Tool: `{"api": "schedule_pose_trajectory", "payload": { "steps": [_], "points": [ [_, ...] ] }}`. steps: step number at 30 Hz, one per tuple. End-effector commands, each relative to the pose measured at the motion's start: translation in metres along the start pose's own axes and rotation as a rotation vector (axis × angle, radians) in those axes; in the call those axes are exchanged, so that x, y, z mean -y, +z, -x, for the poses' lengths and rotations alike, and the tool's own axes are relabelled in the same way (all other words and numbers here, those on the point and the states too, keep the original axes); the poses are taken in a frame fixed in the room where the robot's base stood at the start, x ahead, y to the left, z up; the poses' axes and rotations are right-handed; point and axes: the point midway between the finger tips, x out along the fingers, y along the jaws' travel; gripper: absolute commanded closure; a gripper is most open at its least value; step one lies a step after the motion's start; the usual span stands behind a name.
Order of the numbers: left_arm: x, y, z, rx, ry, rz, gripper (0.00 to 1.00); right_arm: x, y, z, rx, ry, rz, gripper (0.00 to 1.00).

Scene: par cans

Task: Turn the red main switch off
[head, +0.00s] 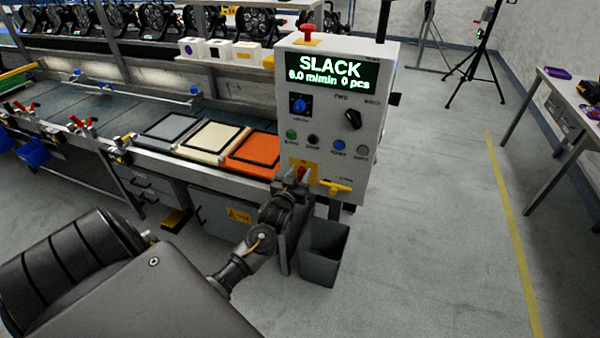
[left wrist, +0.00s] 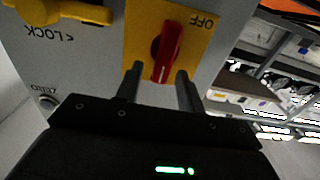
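The red main switch (left wrist: 167,52) is a red handle on a yellow plate (left wrist: 143,22) marked OFF, low on the control box front. In the left wrist view the handle stands slightly tilted, and OFF is at the plate's upper right. In the head view the switch (head: 301,173) is partly hidden by my left gripper (head: 294,184). In the left wrist view my left gripper (left wrist: 158,82) has its two fingers apart, at the lower end of the handle, one towards each side. I cannot tell whether they touch it. My right gripper is not in view.
The control box (head: 330,70) carries a display reading SLACK, knobs, buttons and a red mushroom button (head: 308,32) on top. A yellow lock lever (head: 336,187) sits beside the switch. A grey bin (head: 323,253) stands below. Coloured panels (head: 207,141) lie on the conveyor at left.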

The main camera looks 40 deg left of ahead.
Motion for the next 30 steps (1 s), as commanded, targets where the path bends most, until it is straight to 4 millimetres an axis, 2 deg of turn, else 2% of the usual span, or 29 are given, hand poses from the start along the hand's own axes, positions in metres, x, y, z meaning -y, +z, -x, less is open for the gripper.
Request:
{"api": "schedule_pose_trajectory", "payload": {
  "steps": [9,18,30],
  "points": [
    [-0.0005,0.0005,-0.0030,0.001,0.001,0.000,0.62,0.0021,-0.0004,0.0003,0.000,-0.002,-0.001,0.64],
    [-0.0007,0.0006,-0.0029,0.001,0.001,0.000,1.00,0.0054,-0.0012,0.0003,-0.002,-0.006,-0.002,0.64],
    [-0.0004,0.0008,-0.0027,0.003,0.003,0.060,1.00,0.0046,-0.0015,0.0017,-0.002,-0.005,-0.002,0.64]
  ]
}}
